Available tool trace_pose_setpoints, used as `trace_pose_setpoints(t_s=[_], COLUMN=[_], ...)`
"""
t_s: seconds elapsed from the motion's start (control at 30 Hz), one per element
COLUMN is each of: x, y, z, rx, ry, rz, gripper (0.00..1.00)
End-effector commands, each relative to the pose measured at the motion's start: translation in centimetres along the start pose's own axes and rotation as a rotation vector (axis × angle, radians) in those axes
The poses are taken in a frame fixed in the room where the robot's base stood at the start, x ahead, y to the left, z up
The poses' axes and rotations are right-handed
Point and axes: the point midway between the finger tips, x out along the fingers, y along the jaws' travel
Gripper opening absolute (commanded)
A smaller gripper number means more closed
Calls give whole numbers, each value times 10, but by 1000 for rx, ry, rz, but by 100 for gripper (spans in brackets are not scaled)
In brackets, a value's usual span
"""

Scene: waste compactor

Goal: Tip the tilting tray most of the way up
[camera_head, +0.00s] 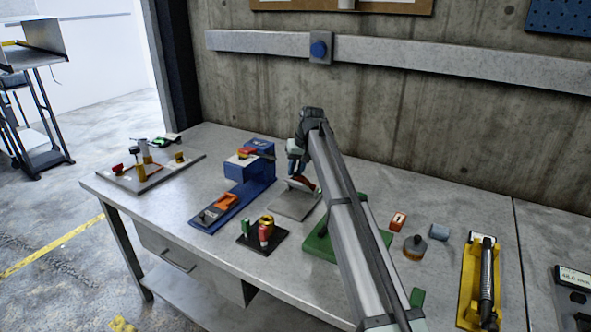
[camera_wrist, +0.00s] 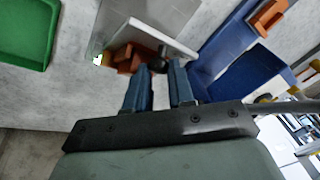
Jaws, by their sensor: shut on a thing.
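The tilting tray (camera_wrist: 152,34) is a pale grey panel over a flat grey base plate (camera_head: 293,206). In the head view the tray (camera_head: 300,184) shows as a slanted light edge below my gripper (camera_head: 299,172). Orange-red pieces (camera_wrist: 133,57) lie against it in the wrist view. My gripper (camera_wrist: 158,68) has its two blue fingers shut around a small dark knob (camera_wrist: 158,65) at the tray's edge. The arm hides part of the tray in the head view, so its exact angle is hard to tell.
A blue machine (camera_head: 236,187) with an orange block stands close left. A green base (camera_head: 318,243) lies right, partly behind my arm. A black pad (camera_head: 262,238) with small cans lies in front. The concrete wall (camera_head: 400,120) rises behind the bench.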

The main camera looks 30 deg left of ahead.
Motion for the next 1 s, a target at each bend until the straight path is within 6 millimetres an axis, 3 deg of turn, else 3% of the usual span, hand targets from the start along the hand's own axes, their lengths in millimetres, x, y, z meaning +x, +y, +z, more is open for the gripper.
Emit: trace_pose_setpoints(t_s=[0.03,0.2,0.23,0.47,1.0], x=[3,3,3,2,-8], y=[13,13,13,11,6], z=[0,0,0,0,0], rx=[7,7,7,6,2], ry=[-1,-2,-2,-2,-1], rz=[23,23,23,23,18], gripper=[0,0,24,46,47])
